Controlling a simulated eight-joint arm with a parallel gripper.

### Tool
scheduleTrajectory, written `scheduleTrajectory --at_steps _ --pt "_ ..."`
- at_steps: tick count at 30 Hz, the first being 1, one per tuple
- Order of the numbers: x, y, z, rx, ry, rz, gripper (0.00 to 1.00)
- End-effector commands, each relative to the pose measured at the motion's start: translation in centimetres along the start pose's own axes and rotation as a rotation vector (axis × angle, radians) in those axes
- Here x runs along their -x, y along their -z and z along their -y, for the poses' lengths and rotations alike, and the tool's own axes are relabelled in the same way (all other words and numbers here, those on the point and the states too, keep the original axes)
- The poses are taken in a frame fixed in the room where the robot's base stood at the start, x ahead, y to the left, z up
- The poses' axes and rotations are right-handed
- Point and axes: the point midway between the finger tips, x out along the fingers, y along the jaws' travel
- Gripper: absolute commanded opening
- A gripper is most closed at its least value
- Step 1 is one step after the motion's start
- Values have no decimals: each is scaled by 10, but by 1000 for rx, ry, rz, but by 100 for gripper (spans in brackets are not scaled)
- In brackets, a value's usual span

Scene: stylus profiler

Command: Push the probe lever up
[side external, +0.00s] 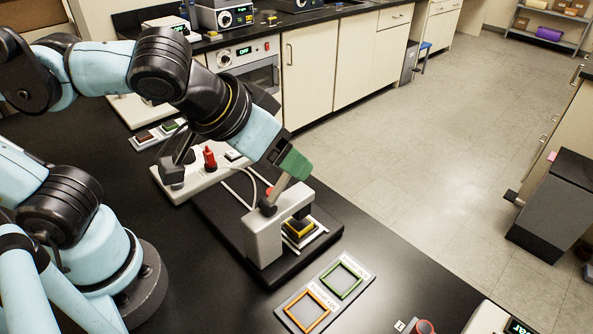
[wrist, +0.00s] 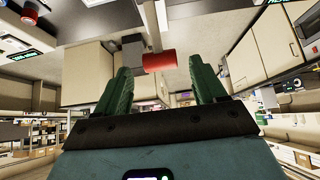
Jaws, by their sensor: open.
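My gripper (side external: 293,165) has green fingers and is over the profiler in the side view. In the wrist view its fingers (wrist: 161,68) stand apart with a gap between them. The profiler (side external: 264,240) is a light grey bridge on a black base. A red cylindrical knob (wrist: 161,62) shows in the gap near the fingertips; I cannot tell whether they touch it. In the side view a small red part (side external: 269,191) shows by the black pivot (side external: 267,207), partly hidden beside the gripper. A grey bar (side external: 280,188) slants from the pivot up to the gripper. A yellow-edged block (side external: 299,228) sits under the bridge.
A white control box with a red switch (side external: 210,157) stands behind the profiler. A grey plate with an orange frame (side external: 310,305) and a green frame (side external: 341,281) lies in front. A red button (side external: 425,326) is at the table's front edge. Bare black table lies left.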

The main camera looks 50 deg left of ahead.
Motion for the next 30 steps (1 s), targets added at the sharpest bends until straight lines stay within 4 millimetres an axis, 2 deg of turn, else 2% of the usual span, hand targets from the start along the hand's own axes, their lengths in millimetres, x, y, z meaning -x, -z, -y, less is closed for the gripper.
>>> scheduleTrajectory --at_steps 18,24,30 --pt "89 -1 0 -4 -2 1 70" --pt "101 -1 0 -1 0 1 70" --pt "102 -1 0 0 0 1 70"
